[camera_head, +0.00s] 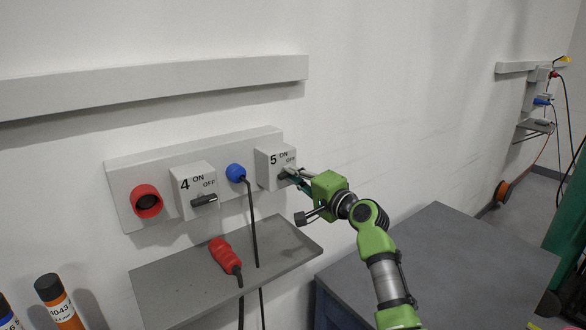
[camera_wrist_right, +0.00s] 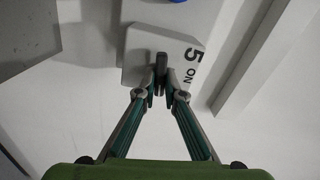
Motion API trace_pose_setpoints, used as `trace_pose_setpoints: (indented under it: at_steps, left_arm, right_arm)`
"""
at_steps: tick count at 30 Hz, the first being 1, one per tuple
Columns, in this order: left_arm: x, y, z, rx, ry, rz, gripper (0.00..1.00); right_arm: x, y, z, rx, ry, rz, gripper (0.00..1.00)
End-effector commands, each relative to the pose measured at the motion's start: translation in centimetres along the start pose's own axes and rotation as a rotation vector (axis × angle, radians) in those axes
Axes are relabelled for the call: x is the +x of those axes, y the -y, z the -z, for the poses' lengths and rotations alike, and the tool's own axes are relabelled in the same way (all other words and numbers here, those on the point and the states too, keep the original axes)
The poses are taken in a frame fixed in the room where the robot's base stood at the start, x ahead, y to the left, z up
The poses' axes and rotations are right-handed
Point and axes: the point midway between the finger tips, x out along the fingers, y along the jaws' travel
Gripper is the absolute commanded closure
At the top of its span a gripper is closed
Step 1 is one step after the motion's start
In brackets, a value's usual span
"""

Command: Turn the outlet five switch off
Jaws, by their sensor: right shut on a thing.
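The outlet five switch box (camera_head: 270,166) is white, marked "5", "ON" and "OFF", at the right end of the wall panel. It also shows in the right wrist view (camera_wrist_right: 140,45). Its dark handle (camera_wrist_right: 161,72) sits between the fingertips of my right gripper (camera_head: 291,176), which is shut on it. In the wrist view (camera_wrist_right: 160,88) one finger lies on each side of the handle. The handle runs roughly along the line of the "5 ON" lettering. Fingers partly hide it in the head view. My left gripper is out of view.
A blue plug (camera_head: 236,172) with a black cable sits left of box five. Switch box four (camera_head: 193,188) and a red socket (camera_head: 146,202) are further left. A red plug (camera_head: 224,254) lies on the grey shelf (camera_head: 180,291). A grey table (camera_head: 470,265) stands at right.

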Motion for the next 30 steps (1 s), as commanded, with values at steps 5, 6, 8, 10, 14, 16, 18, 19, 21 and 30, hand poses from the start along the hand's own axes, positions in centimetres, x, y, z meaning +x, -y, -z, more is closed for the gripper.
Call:
trace_pose_setpoints:
  at_steps: [5, 6, 8, 10, 14, 16, 18, 19, 21, 30]
  left_arm:
    - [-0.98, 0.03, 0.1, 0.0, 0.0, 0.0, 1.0]
    - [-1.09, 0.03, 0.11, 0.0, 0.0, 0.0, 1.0]
    - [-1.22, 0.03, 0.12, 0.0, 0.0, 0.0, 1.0]
    - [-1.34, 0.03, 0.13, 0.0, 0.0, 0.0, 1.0]
    - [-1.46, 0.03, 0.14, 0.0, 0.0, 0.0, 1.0]
    - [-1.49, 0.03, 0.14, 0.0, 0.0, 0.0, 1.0]
    - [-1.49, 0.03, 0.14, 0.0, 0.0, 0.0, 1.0]
    - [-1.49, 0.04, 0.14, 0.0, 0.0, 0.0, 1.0]
    - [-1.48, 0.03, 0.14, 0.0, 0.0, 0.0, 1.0]
    - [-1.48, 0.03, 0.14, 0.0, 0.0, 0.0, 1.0]
  right_arm:
    - [0.0, 0.01, 0.04, 0.099, 0.0, -0.001, 1.0]
    - [0.0, -0.01, 0.04, 0.116, 0.0, -0.001, 1.0]
    - [0.0, -0.05, 0.03, 0.136, 0.0, -0.002, 1.0]
    - [0.0, -0.08, 0.01, 0.156, 0.0, -0.001, 1.0]
    - [0.0, -0.14, 0.01, 0.179, 0.0, -0.001, 1.0]
    - [0.0, -0.16, 0.01, 0.186, 0.0, -0.001, 1.0]
    - [0.0, -0.18, 0.01, 0.189, 0.0, -0.001, 1.0]
    - [-0.01, -0.19, 0.01, 0.19, -0.001, -0.001, 1.0]
    - [-0.01, -0.2, 0.01, 0.191, 0.0, -0.001, 1.0]
    - [-0.01, -0.21, 0.0, 0.191, 0.0, -0.001, 0.74]
